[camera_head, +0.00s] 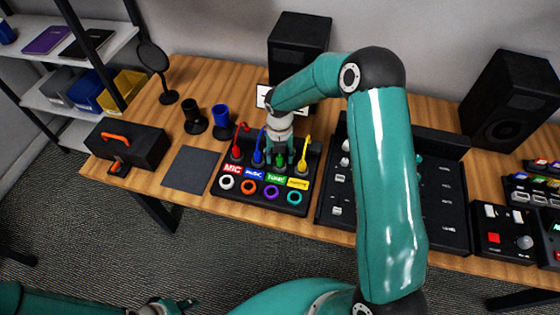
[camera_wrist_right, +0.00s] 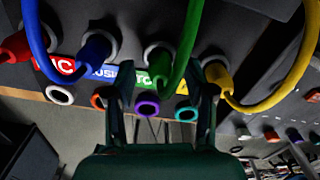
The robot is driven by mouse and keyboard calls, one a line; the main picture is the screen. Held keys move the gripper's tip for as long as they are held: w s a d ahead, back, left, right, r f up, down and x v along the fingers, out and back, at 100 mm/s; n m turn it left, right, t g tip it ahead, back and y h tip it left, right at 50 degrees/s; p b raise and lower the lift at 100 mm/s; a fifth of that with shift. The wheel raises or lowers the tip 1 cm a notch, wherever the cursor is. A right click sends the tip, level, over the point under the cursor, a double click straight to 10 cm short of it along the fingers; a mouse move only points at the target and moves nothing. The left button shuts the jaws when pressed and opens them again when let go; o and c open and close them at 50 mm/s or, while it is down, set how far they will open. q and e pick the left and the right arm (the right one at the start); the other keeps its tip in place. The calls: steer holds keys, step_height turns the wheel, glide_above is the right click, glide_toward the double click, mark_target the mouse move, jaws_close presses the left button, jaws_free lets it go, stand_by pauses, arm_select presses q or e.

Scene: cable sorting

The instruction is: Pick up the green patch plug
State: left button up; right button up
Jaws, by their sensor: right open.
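The green patch plug (camera_head: 280,161) stands in the black patch panel (camera_head: 217,184), above the green label. In the right wrist view the green plug (camera_wrist_right: 153,84) has its green cable rising from it. My right gripper (camera_head: 280,148) is over the panel at the green plug. In the wrist view its two fingers (camera_wrist_right: 160,90) are open, one on either side of the green plug, with gaps between. The finger bodies partly hide neighbouring plugs in the head view. My left gripper (camera_head: 178,304) is at the bottom left edge, partly cut off, away from the panel.
Red (camera_head: 237,153), blue (camera_head: 258,157) and yellow (camera_head: 303,165) plugs with looped cables stand close beside the green one. Several coloured ring sockets line the panel front. A mixer (camera_head: 441,205) is at the right. A dark mat (camera_head: 190,169) lies at the left.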

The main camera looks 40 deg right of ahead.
steer(key=shift+f, duration=0.6)
steer(key=c, duration=1)
jaws_close()
steer(key=shift+r, duration=0.2)
